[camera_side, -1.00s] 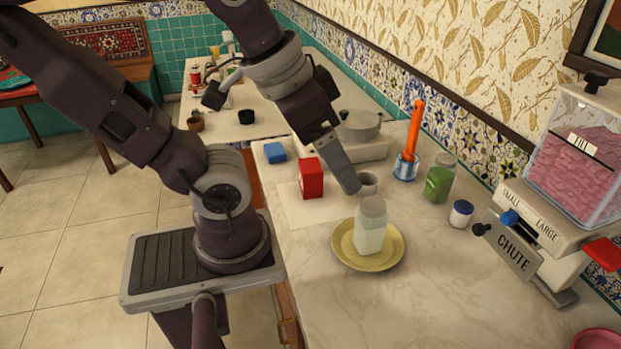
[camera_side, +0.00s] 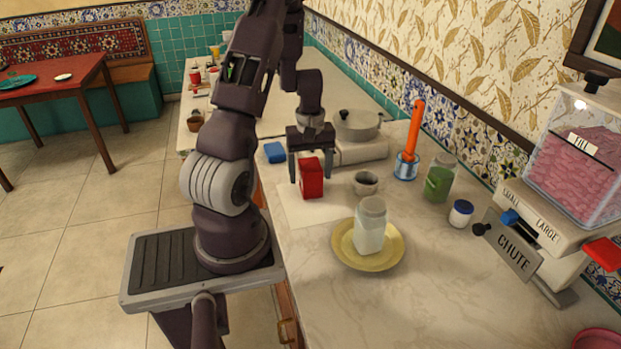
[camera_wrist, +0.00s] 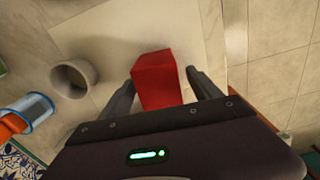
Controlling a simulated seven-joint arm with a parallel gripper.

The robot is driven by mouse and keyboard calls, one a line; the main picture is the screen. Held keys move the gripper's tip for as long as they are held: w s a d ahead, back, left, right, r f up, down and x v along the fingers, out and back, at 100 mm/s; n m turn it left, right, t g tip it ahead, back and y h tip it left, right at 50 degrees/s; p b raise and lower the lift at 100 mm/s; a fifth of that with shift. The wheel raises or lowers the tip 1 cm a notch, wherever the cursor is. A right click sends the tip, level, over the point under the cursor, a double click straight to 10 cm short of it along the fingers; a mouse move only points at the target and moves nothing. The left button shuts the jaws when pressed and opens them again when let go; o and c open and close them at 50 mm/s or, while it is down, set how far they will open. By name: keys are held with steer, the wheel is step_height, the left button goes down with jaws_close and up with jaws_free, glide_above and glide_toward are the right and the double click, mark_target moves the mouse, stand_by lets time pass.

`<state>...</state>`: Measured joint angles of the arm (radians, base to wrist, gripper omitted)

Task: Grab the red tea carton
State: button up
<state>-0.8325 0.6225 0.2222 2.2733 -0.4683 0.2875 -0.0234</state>
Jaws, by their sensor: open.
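The red tea carton (camera_side: 312,180) stands upright on a pale sheet (camera_side: 292,214) on the counter. My gripper (camera_side: 311,181) points down over it, open, with one finger on each side of the carton. In the wrist view the carton (camera_wrist: 157,80) lies between the two fingers of my gripper (camera_wrist: 160,84). The left finger looks very close to the carton there, and a small gap shows on the right. I cannot tell whether either finger touches it.
A small grey cup (camera_side: 365,183) stands just right of the carton. A jar on a yellow plate (camera_side: 345,251) is in front. A blue block (camera_side: 275,152), a pot (camera_side: 357,124) and a blue holder with an orange-handled tool (camera_side: 406,167) stand around.

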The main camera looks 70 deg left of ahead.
steer(key=shift+f, duration=0.7)
steer(key=shift+r, duration=0.1)
steer(key=c, duration=1.4)
